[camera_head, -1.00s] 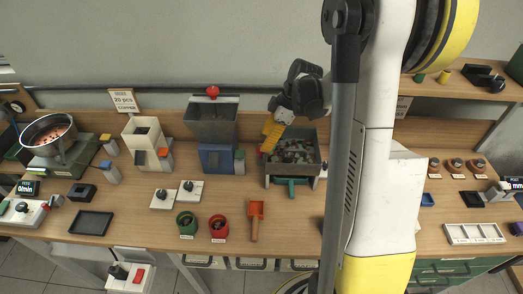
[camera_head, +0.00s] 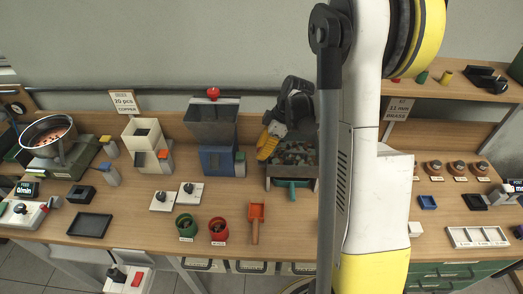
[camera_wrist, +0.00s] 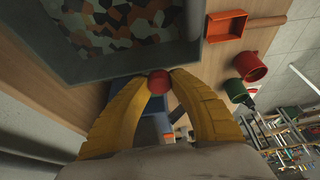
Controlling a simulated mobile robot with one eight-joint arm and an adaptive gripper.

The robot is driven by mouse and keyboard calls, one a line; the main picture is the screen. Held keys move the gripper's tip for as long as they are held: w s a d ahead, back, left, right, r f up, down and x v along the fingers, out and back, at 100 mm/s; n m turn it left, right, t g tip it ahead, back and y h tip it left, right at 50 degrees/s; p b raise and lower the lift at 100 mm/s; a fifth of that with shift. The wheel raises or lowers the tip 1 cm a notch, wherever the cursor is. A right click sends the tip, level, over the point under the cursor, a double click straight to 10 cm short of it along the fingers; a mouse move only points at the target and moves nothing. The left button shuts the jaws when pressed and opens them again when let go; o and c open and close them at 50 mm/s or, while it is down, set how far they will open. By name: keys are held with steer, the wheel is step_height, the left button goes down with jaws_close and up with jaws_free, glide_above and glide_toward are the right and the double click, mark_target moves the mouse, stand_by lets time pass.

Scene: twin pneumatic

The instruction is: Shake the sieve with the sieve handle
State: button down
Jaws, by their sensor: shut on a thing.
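The sieve is a grey tray full of mixed brown, grey and teal pieces (camera_head: 294,153), right of centre on the bench. It also fills the upper left of the wrist view (camera_wrist: 128,28). A round red knob, apparently the sieve handle (camera_wrist: 158,84), is at the sieve's near edge in the wrist view. My gripper (camera_wrist: 158,76) has its two yellow fingers closed on this knob, one on each side. In the head view, my gripper (camera_head: 264,154) is at the sieve's left side, where the knob is hidden.
The grey hopper on a blue base (camera_head: 211,121) stands close to the left. An orange scoop (camera_head: 256,212), red bin (camera_head: 218,229) and green bin (camera_head: 186,227) are in front.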

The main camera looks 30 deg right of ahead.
steer(key=shift+s, duration=0.1)
steer(key=s+a+b, duration=0.1)
steer(key=s+a, duration=0.2)
steer(key=s, duration=0.2)
steer(key=shift+a, duration=0.25)
steer(key=c, duration=1.1)
jaws_free()
steer(key=shift+w, duration=0.1)
steer(key=shift+c, duration=0.2)
steer(key=v, duration=1.2)
